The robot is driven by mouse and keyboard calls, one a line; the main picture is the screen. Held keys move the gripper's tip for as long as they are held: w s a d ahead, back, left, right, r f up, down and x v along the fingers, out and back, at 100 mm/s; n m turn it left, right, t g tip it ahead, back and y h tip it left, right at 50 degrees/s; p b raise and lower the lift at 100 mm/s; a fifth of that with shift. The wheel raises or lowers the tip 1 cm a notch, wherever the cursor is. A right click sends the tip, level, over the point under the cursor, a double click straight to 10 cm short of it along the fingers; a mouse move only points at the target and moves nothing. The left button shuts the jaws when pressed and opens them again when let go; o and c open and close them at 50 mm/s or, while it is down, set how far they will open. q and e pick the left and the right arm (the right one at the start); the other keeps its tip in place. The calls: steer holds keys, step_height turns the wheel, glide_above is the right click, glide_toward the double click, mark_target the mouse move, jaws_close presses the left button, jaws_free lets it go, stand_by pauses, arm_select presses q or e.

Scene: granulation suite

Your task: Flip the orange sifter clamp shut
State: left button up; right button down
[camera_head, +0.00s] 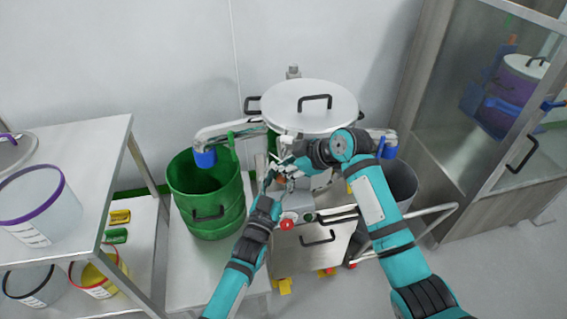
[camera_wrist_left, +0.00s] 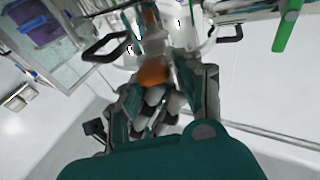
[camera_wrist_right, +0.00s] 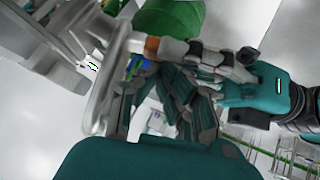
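The sifter has a round pale lid (camera_head: 310,105) with a black handle, on a metal body. The orange clamp (camera_wrist_left: 153,72) shows in the left wrist view, ahead of my left gripper's fingers; a small orange part (camera_wrist_right: 151,46) also shows in the right wrist view. In the head view, the clamp is hidden behind my grippers. My left gripper (camera_head: 272,172) is just below the lid's front left edge; its finger gap is unclear. My right gripper (camera_head: 284,162) is close beside it, with fingers apart and a gap between them. Whether either touches the clamp cannot be told.
A green bin (camera_head: 205,205) stands left of the sifter, and a grey bin (camera_head: 400,183) right of it. A red button (camera_head: 286,225) sits on the front. A shelf (camera_head: 95,165) with tubs is at the left, a glass cabinet (camera_head: 470,120) at the right. My arms are crowded together.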

arm_select(q)
steer(key=shift+o, duration=1.1)
steer(key=shift+w+r, duration=0.15)
arm_select(e)
steer(key=shift+w+f, duration=0.1)
steer(key=shift+f, duration=0.05)
